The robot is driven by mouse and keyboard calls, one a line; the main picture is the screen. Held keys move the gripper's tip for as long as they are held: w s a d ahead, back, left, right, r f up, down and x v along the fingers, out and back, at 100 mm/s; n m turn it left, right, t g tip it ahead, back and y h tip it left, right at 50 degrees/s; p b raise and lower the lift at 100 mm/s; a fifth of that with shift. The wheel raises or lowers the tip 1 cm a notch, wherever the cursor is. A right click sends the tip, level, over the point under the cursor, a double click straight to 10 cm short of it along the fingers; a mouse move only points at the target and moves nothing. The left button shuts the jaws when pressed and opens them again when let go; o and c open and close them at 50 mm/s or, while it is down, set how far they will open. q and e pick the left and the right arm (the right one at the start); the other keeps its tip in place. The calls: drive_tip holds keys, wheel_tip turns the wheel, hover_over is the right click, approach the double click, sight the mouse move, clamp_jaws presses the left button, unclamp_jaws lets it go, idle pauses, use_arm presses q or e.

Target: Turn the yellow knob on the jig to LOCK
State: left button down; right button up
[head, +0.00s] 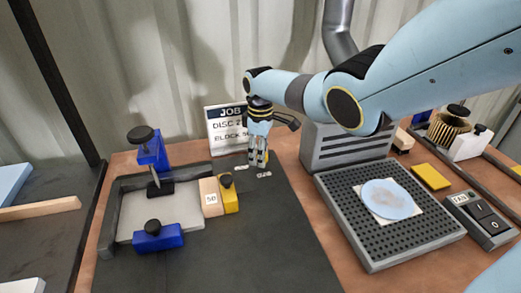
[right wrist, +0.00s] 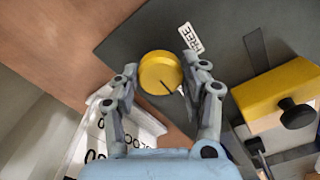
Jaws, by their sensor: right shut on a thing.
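The yellow knob (right wrist: 158,72) is a round disc with a dark pointer line, seen from above in the right wrist view. The line points to the lower right in that view, toward a white label partly hidden by a finger. A FREE label (right wrist: 190,38) lies to the upper right of the knob. My right gripper (right wrist: 158,66) is shut on the knob, a finger on each side. In the head view my right gripper (head: 258,164) points down beside the labels and mostly hides the knob. My left gripper is not in view.
A JOB sign (head: 226,128) stands just behind the gripper. Left are a grey fixture (head: 108,222) with blue clamps, a wooden block (head: 209,197) and a yellow block (head: 229,199). Right is a perforated plate (head: 350,225) with a blue disc (head: 390,199). The dark mat's front is clear.

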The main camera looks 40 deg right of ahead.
idle(0.4)
drive_tip(key=o, duration=1.2)
wheel_tip(320, 180, up, 12)
drive_tip(key=shift+r, duration=0.1)
